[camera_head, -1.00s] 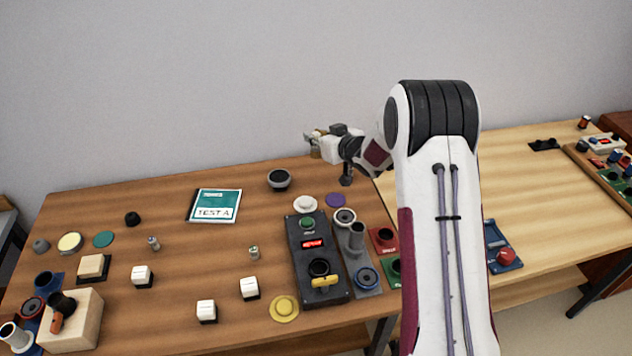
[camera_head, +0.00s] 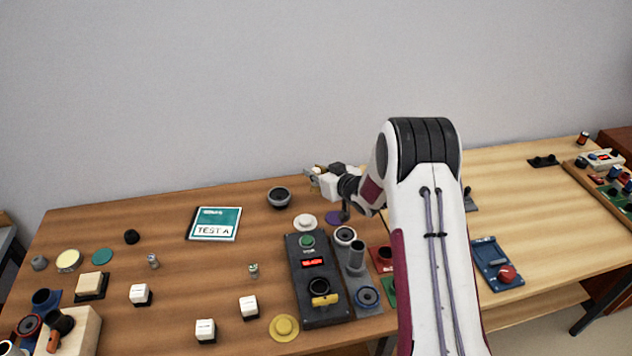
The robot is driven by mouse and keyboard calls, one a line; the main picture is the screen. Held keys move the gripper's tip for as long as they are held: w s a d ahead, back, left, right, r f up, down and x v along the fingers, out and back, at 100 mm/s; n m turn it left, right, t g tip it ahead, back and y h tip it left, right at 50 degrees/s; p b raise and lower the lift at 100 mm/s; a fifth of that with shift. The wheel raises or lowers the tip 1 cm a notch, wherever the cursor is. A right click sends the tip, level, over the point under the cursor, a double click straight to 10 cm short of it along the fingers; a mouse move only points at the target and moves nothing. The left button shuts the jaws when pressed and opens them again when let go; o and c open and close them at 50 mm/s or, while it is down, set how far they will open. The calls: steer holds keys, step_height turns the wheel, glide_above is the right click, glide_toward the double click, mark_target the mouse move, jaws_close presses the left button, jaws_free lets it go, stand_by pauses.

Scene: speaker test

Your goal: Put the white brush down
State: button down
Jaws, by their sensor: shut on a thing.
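My gripper (camera_head: 345,209) is small and dark at the end of my arm, pointing down in the head view, at the back of the brown table near its right end. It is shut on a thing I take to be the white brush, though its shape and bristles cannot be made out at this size. The gripper overlaps the right part of a purple disc (camera_head: 331,217) in the picture. Whether the held thing touches the disc or table cannot be told.
A white round piece (camera_head: 305,222) lies left of the purple disc. A grey part with rings and a tube (camera_head: 357,257) and a black control box (camera_head: 317,278) stand in front. A dark round cup (camera_head: 279,196) is behind left. The brown table (camera_head: 200,268) has open room between small items.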

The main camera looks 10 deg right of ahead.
steer(key=shift+f, duration=1.85)
steer(key=shift+f, duration=0.1)
steer(key=c, duration=1.9)
jaws_free()
steer(key=shift+s, duration=0.1)
steer(key=shift+v, duration=3.7)
steer(key=shift+r, duration=0.3)
